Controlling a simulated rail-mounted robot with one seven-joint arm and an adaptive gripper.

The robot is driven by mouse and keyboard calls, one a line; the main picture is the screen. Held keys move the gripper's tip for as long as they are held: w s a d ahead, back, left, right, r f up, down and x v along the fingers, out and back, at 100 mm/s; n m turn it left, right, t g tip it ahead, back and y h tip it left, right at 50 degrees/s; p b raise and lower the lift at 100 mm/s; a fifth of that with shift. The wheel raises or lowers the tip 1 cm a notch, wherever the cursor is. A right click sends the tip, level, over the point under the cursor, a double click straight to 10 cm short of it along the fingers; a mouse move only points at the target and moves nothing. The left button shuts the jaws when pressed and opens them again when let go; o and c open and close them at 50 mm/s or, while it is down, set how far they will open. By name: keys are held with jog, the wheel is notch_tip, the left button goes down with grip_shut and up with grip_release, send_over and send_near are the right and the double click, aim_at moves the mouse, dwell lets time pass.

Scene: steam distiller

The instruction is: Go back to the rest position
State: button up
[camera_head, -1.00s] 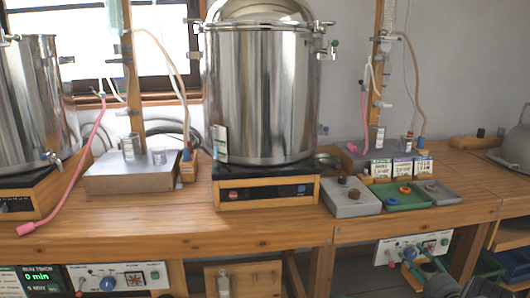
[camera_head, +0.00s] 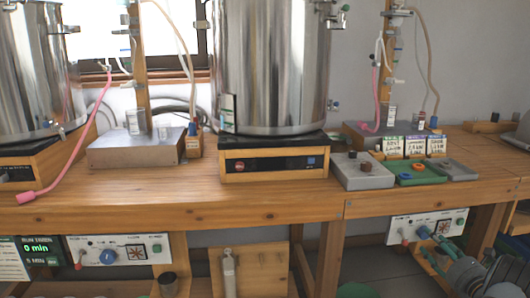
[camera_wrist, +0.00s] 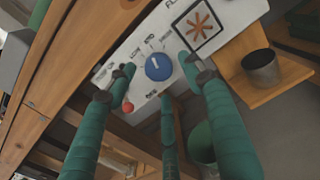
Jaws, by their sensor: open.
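My gripper (camera_head: 428,242) is at the lower right in the head view, with teal fingers pointing at the white control panel (camera_head: 398,226) under the bench's right part. In the wrist view my gripper (camera_wrist: 158,82) is open, its teal fingers spread around and in front of the panel's blue knob (camera_wrist: 158,67). Nothing is held. A red-tipped lever (camera_wrist: 128,105) sits beside the knob, close to the fingers. I cannot tell whether any finger touches the panel.
The wooden bench edge (camera_head: 270,215) runs above the panel. A small metal cup (camera_wrist: 262,70) stands on a wooden shelf beside the panel. The steel pot (camera_head: 270,70) stands on its heater.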

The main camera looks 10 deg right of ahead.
jog(key=shift+s+r, duration=0.1)
jog(key=shift+s, duration=1.65)
